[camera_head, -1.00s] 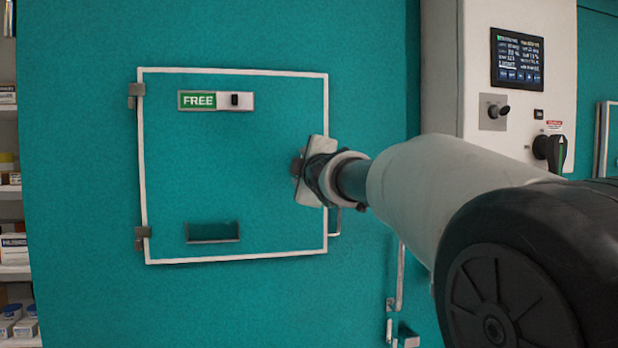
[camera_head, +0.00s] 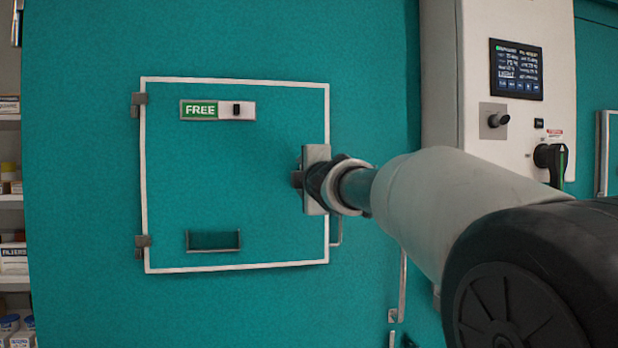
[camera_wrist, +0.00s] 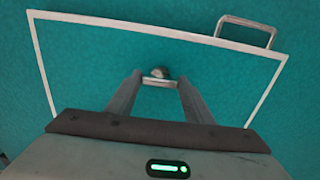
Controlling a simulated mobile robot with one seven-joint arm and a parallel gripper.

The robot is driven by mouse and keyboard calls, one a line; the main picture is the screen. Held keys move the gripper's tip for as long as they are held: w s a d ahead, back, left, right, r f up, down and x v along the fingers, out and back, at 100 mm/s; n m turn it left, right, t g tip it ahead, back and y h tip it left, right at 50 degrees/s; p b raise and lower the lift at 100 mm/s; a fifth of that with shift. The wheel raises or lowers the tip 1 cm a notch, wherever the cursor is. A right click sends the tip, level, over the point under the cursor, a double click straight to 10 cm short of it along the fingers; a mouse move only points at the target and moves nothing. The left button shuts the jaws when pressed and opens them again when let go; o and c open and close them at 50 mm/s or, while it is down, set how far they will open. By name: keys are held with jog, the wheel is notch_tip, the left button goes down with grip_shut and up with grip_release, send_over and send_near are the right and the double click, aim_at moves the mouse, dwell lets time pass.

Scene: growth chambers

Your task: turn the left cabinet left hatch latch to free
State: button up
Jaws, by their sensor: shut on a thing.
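The left hatch (camera_head: 235,225) is a teal panel with a white frame, closed in the left cabinet's teal wall. Its sign (camera_head: 199,110) reads FREE in white on green, with a grey plate and dark tab beside it. My gripper (camera_head: 298,179) is at the hatch's right edge, over the latch. In the wrist view, my gripper (camera_wrist: 158,76) has a finger on either side of the small grey latch (camera_wrist: 160,72) and is shut on it. In the head view my gripper hides most of the latch.
A handle (camera_head: 337,232) stands out at the hatch's lower right. A control panel with a screen (camera_head: 516,69) and knob is at right. Shelves with boxes (camera_head: 10,258) are at far left.

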jog(key=o, duration=1.1)
jog(key=shift+c, duration=0.2)
jog(key=shift+s, duration=0.1)
jog(key=b+v, duration=0.4)
jog(key=v, duration=1.3)
jog(key=shift+s+r, duration=0.1)
